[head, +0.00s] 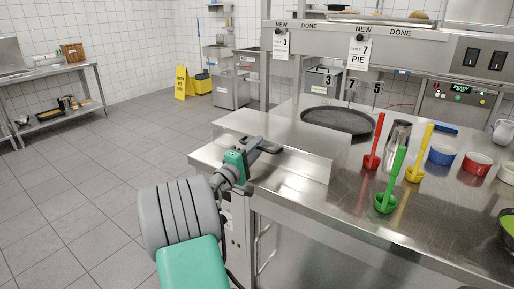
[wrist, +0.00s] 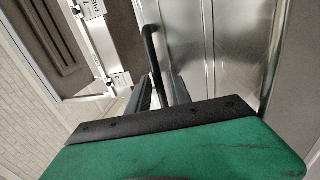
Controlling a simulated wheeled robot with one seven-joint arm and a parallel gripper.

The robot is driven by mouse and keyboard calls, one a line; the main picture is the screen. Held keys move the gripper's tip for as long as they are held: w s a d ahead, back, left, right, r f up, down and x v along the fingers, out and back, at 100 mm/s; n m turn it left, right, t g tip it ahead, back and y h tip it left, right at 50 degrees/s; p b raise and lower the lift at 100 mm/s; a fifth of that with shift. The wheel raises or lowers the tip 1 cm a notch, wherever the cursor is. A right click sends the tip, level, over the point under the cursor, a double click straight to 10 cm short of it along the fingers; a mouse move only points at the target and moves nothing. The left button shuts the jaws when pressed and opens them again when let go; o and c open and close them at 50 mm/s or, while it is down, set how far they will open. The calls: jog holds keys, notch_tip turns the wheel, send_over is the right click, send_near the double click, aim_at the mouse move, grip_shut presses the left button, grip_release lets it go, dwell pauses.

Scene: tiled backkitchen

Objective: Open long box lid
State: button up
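The long box (head: 300,163) is a stainless steel box at the left end of the steel counter. Its flat steel lid (head: 240,122) appears closed on top. My gripper (head: 262,147) is at the box's front left side, by the lid. In the wrist view, a dark bar handle (wrist: 153,58) stands out from the steel surface and runs down between my two fingers (wrist: 160,95). The fingers look apart, with a gap on each side of the bar. The far end of the handle is hidden behind the gripper body.
A dark round pan (head: 338,121) lies behind the box. Red (head: 373,145), green (head: 390,185) and yellow (head: 418,155) utensils stand to the right, near small blue (head: 441,155) and red (head: 476,164) bowls. The tiled floor (head: 90,190) at left is clear.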

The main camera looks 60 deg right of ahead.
grip_shut()
dwell(1.1)
